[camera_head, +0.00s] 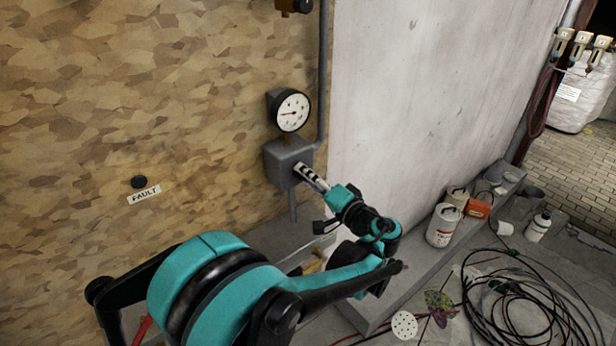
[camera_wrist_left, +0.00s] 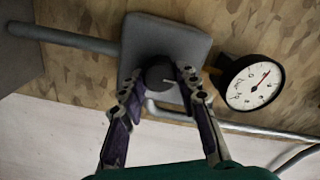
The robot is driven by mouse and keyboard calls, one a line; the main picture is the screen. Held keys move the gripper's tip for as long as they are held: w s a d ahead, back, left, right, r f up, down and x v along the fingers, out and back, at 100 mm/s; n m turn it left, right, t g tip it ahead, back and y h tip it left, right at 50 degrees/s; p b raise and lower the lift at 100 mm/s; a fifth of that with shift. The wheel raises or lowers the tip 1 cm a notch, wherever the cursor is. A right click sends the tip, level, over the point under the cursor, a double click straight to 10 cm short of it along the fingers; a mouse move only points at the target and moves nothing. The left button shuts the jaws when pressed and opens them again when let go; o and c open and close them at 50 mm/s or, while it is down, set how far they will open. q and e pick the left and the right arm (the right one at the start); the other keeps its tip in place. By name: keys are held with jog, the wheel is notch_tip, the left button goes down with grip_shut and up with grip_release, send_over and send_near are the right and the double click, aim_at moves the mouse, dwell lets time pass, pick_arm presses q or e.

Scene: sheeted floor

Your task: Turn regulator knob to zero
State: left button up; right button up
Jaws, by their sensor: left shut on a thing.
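The regulator is a grey box (camera_head: 283,161) on the wood-chip panel, with a round white gauge (camera_head: 292,112) above it. In the left wrist view the dark round regulator knob (camera_wrist_left: 160,77) sticks out of the grey box (camera_wrist_left: 180,42), and the gauge (camera_wrist_left: 252,82) is to its right. My left gripper (camera_head: 304,172) reaches the front of the box. Its two fingers (camera_wrist_left: 157,86) are on either side of the knob and shut on it. In the head view the fingers hide the knob. The knob's markings are too small to read. My right gripper is not in view.
A grey pipe (camera_head: 323,80) runs up beside the gauge. A black button (camera_head: 139,182) sits above a FAULT label (camera_head: 144,194). White canisters (camera_head: 443,226), a bottle (camera_head: 538,226) and coiled black cable (camera_head: 520,300) are at the right.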

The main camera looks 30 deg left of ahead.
pick_arm(q)
jog(key=shift+f, duration=0.1)
jog(key=o, duration=1.2)
jog(key=shift+c, duration=0.2)
jog(key=v, duration=1.2)
jog(key=shift+s+a, duration=0.1)
